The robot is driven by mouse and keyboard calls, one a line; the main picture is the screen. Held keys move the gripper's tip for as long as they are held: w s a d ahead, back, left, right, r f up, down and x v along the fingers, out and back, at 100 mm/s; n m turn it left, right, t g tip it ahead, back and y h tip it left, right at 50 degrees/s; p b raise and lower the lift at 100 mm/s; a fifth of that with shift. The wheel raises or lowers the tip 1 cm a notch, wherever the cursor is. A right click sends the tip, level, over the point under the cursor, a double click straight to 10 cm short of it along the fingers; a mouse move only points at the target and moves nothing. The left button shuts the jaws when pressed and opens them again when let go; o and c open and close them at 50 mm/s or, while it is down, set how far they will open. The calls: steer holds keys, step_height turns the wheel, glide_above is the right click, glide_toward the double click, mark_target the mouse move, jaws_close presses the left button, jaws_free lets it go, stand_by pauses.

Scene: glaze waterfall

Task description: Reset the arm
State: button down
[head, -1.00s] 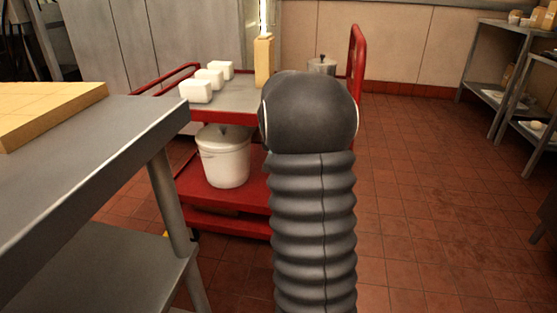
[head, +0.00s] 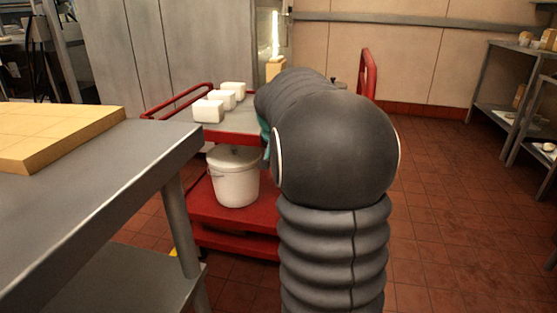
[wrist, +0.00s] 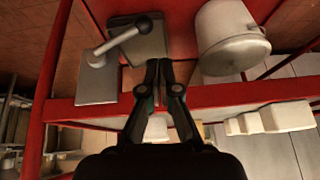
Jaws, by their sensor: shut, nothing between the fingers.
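My arm (head: 335,150) rises in the middle of the head view, with a dark rounded elbow and a ribbed sleeve. Its far part bends away toward the red cart (head: 225,218). My gripper is hidden behind the arm in the head view. In the wrist view my gripper (wrist: 160,64) shows with its two dark fingers close together, shut and empty. It points toward the cart, whose red edge also shows in the wrist view (wrist: 230,95). I cannot tell its exact distance from the cart.
A white lidded bucket (head: 236,182) stands on the cart's lower shelf. Three white blocks (head: 208,112) sit on its top. A metal table (head: 110,180) with a yellow board (head: 62,130) is close at left. Shelves (head: 490,85) stand at right. The tiled floor (head: 450,210) there is clear.

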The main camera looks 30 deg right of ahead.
stand_by(0.4)
steer(key=s+a+f+n+g+y, duration=0.1)
steer(key=s+a+f+n, duration=0.2)
steer(key=s+a+f, duration=0.15)
steer(key=s+a+r+n+t+y, duration=0.1)
steer(key=s+a+n, duration=0.5)
steer(key=s+a, duration=1.7)
steer(key=shift+s+r+n+t+y, duration=0.4)
steer(key=shift+t+y, duration=0.3)
steer(key=shift+y, duration=0.1)
steer(key=shift+a, duration=0.1)
